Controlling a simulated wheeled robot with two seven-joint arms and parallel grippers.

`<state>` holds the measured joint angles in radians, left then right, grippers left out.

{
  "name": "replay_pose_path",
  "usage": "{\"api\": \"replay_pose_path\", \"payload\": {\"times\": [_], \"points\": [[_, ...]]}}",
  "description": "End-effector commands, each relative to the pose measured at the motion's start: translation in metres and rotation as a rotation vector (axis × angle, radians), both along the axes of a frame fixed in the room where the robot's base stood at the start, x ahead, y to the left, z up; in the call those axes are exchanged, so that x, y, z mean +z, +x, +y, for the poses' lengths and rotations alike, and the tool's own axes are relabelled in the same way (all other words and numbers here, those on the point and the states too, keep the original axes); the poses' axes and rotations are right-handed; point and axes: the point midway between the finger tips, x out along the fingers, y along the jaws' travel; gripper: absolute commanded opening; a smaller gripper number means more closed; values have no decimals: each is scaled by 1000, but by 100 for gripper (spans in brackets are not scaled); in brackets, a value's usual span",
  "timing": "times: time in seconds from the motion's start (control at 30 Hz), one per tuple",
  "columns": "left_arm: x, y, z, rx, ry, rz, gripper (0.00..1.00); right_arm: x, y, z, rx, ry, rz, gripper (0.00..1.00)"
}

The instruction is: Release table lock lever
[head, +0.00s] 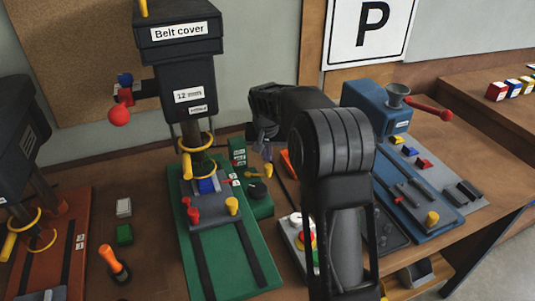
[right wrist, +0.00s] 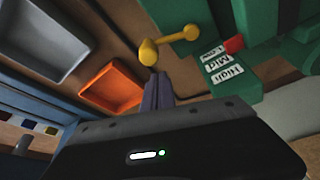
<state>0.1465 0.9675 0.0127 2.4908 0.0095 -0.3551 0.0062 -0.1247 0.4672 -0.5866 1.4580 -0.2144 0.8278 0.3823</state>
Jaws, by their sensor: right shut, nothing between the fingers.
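A small yellow lever with a round knob (head: 256,174) sticks out to the right from the green drill press, beside its column. In the right wrist view the yellow lever (right wrist: 170,42) lies just beyond my fingertips, its knob near them. I cannot read a label naming it as the table lock. My right gripper (head: 266,150) reaches down near the lever from behind the arm's black links. Its fingers (right wrist: 158,90) are together and empty; I cannot tell whether they touch the knob. My left gripper is not in view.
Beside the lever is a green box with Low, Mid and High labels (right wrist: 222,65) and a red pointer. The green drill press base (head: 222,262) stands in front. A blue machine (head: 378,108) stands right. An orange tray (right wrist: 112,88) lies close by.

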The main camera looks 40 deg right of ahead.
Motion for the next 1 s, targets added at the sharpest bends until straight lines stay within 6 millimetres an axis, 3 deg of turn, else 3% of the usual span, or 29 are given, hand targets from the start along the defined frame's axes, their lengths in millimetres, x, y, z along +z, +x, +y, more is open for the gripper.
{"api": "replay_pose_path", "payload": {"times": [0.17, 0.6, 1.0], "points": [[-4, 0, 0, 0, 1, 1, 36, 11, -2, 3, 2, 0, -4, 0], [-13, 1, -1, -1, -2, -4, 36, 69, -19, 15, 1, 1, -2, 0], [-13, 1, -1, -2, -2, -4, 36, 74, -20, 16, 0, 0, 0, 0]]}}
